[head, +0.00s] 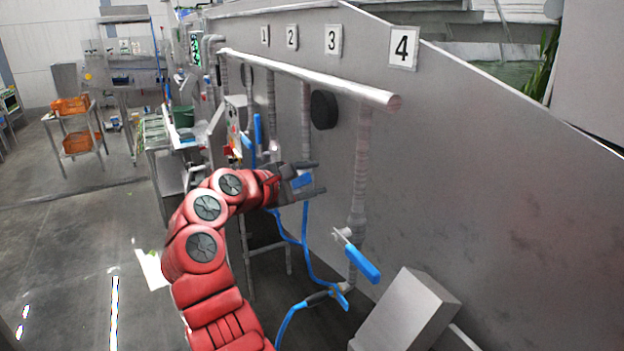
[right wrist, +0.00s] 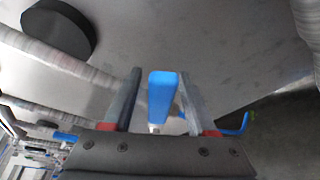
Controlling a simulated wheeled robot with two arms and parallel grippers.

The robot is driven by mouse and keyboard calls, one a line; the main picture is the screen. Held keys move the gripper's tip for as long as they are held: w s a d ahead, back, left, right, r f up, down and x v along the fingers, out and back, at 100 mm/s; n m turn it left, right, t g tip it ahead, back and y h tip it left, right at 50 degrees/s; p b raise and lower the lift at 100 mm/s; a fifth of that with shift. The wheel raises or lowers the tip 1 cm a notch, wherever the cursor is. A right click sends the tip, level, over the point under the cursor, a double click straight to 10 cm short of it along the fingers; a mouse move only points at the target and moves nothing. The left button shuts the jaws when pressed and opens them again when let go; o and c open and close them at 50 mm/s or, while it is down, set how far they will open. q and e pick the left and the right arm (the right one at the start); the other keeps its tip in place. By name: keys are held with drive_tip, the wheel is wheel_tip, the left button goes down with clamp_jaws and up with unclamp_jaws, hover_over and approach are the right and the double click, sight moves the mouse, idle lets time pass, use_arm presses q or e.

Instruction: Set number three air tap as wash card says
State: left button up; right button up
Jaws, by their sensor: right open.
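The number three plate (head: 333,39) is on the grey wall above a row of ribbed down-pipes. A blue tap lever (head: 302,180) shows at the third pipe (head: 306,115), partly hidden by my right gripper (head: 318,177). In the right wrist view the blue lever (right wrist: 162,97) lies between the two fingers of my right gripper (right wrist: 161,74), with a gap visible on each side. The gripper is open around it. The tap body is mostly hidden. I cannot make out a wash card. My left gripper is not in view.
The number four tap's blue lever (head: 361,263) slants down to the right, nearer me. Other blue levers (head: 257,130) stand farther along. A black disc (head: 324,109) is on the wall. Blue hoses (head: 306,245) hang below. A grey box (head: 408,310) stands lower right. Floor at left is clear.

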drive_tip(key=shift+s+a, duration=0.25)
drive_tip(key=shift+a, duration=0.1)
drive_tip(key=b+v, duration=0.6)
drive_tip(key=v, duration=1)
drive_tip(key=shift+s+a, duration=0.2)
drive_tip(key=shift+r, duration=0.15)
